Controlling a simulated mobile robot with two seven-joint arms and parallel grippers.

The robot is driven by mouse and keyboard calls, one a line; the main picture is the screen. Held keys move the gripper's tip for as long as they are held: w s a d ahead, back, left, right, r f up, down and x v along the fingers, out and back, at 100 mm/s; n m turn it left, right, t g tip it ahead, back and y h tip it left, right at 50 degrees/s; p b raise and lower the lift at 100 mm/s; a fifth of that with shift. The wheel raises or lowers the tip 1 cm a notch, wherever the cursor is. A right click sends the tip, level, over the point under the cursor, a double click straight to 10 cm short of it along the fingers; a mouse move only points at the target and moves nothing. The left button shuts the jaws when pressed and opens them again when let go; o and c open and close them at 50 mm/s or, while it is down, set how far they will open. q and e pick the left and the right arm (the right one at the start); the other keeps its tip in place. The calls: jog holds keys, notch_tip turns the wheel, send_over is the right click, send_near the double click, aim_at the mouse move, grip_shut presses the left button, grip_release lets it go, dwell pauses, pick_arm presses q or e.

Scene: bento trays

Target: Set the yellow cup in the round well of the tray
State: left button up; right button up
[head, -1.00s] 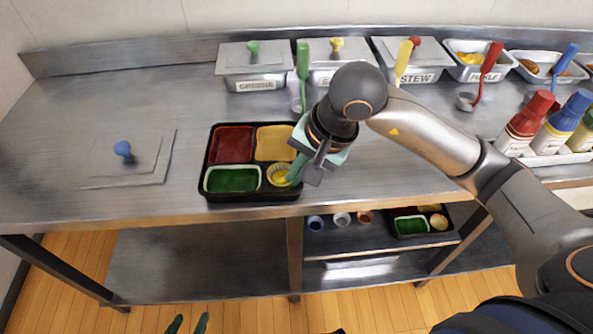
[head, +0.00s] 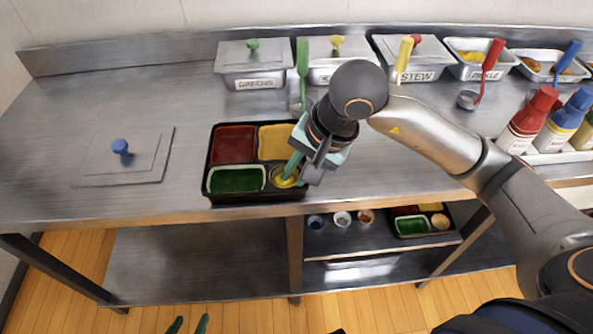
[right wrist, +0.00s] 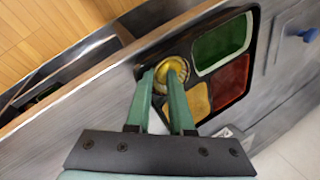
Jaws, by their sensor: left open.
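The black tray (head: 207,190) lies near the counter's front edge. The yellow cup (head: 279,182) is low in its round well at the front right corner, and it also shows in the right wrist view (right wrist: 180,68). My right gripper (head: 291,170) reaches down at the cup. In the right wrist view its green fingers (right wrist: 161,72) stand apart, one beside the cup's rim and one overlapping the cup; contact is hard to tell. My left gripper (head: 188,325) is open and empty at the bottom edge, low in front of the counter.
The tray's other compartments hold red, yellow and green fills. A flat lid with a blue knob (head: 121,147) lies to the left. Labelled containers (head: 255,83) line the back, with ladles. Bottles (head: 530,118) stand right. A second tray (head: 412,212) and small cups (head: 342,218) are on the shelf below.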

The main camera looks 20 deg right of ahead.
jog(key=shift+o, duration=1.1)
jog(key=shift+d+r, duration=0.1)
jog(key=shift+r, duration=0.2)
jog(key=p+v, duration=0.1)
jog(key=v, duration=1.1)
jog(key=shift+p, duration=0.3)
jog(key=shift+s+f, duration=0.1)
jog(key=shift+s, duration=0.1)
